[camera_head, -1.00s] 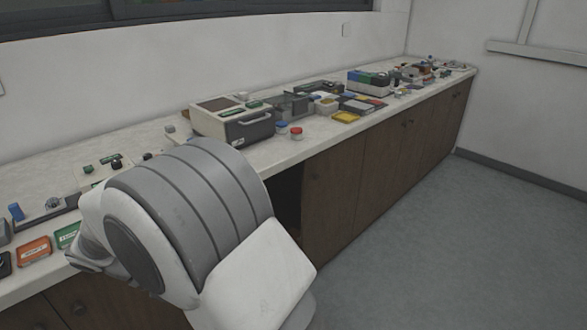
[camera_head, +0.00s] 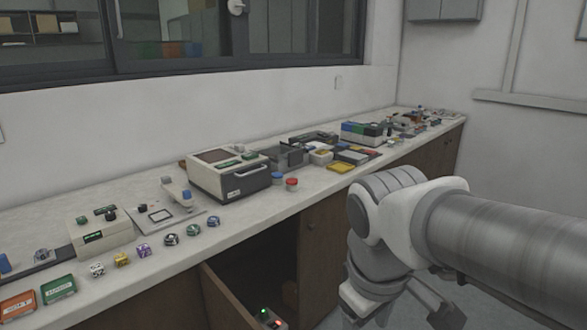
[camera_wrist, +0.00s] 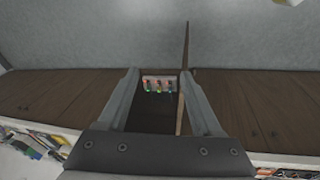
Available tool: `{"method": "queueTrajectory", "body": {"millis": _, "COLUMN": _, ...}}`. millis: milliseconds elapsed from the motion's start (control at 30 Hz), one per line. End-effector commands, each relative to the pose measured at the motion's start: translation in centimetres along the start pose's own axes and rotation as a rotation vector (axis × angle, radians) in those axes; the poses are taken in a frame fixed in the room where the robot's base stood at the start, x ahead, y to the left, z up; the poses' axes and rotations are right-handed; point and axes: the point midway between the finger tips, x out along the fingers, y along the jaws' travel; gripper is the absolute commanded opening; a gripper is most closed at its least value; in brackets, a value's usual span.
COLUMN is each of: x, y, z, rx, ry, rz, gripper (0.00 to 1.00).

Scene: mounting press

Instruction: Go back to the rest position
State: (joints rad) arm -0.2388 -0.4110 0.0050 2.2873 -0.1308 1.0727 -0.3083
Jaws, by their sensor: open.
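My gripper (camera_head: 398,312) hangs at the lower right of the head view, in front of the counter and clear of it. Its lower end is partly cut off there. In the wrist view my gripper (camera_wrist: 160,75) has its two fingers spread apart with nothing between them touching them. It faces down toward the floor and the cabinet fronts. Beyond the fingers, an open cabinet shows a small device with coloured lights (camera_wrist: 158,84), at a distance.
A cabinet door (camera_head: 225,298) stands open below the counter (camera_head: 185,262). A beige machine (camera_head: 225,178), dice-like blocks, coloured trays (camera_head: 58,289) and several boxes stand on the counter. Red-lidded (camera_head: 292,184) and blue-lidded jars stand near its front edge. Grey floor (camera_wrist: 90,35) is open before the cabinets.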

Motion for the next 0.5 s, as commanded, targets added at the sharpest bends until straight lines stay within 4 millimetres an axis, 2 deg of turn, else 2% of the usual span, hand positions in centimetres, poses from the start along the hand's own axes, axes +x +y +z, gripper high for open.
{"method": "queueTrajectory", "body": {"millis": 100, "x": -0.7, "y": 0.7, "z": 2.2, "rx": 0.224, "ry": 0.101, "rz": 0.012, "gripper": 0.66}}
{"method": "queueTrajectory", "body": {"millis": 367, "x": -1.2, "y": 1.3, "z": 5.3, "rx": 0.613, "ry": 0.286, "rz": 0.023, "gripper": 0.66}}
{"method": "queueTrajectory", "body": {"millis": 433, "x": -3.4, "y": 1.7, "z": 4.9, "rx": 0.627, "ry": 0.291, "rz": 0.020, "gripper": 0.66}}
{"method": "queueTrajectory", "body": {"millis": 500, "x": -4.8, "y": 1.9, "z": 4.7, "rx": 0.623, "ry": 0.287, "rz": 0.019, "gripper": 0.66}}
